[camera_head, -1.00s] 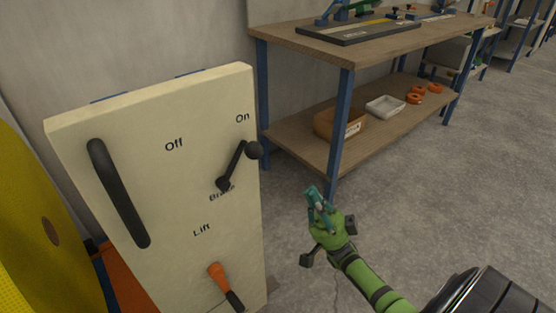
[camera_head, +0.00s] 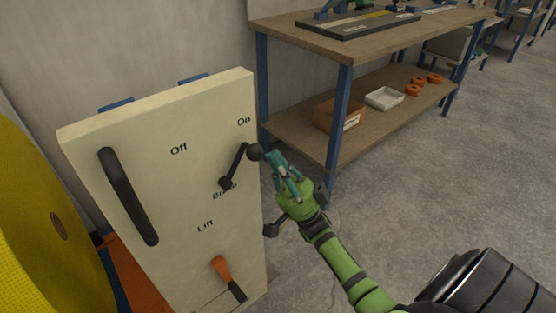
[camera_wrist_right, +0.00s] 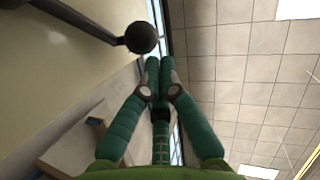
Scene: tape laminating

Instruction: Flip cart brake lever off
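The black brake lever (camera_head: 236,165) is on the cream cart panel (camera_head: 190,185). Its arm slants up and right from the pivot, with the round knob (camera_head: 255,152) just below the "On" label. My right gripper (camera_head: 275,159) is just right of the knob, fingers pointing toward it. In the right wrist view the gripper's teal fingertips (camera_wrist_right: 160,64) are together with nothing between them. The knob (camera_wrist_right: 141,37) is just beyond them, up and left; I cannot tell whether they touch. My left gripper is not in view.
The panel also has a long black handle (camera_head: 128,197) and an orange-and-black lift lever (camera_head: 227,277). A yellow roll (camera_head: 38,215) is at the left. A wooden workbench (camera_head: 370,42) stands behind, with a box (camera_head: 338,113) and tray (camera_head: 384,98) on its shelf. Floor to the right is clear.

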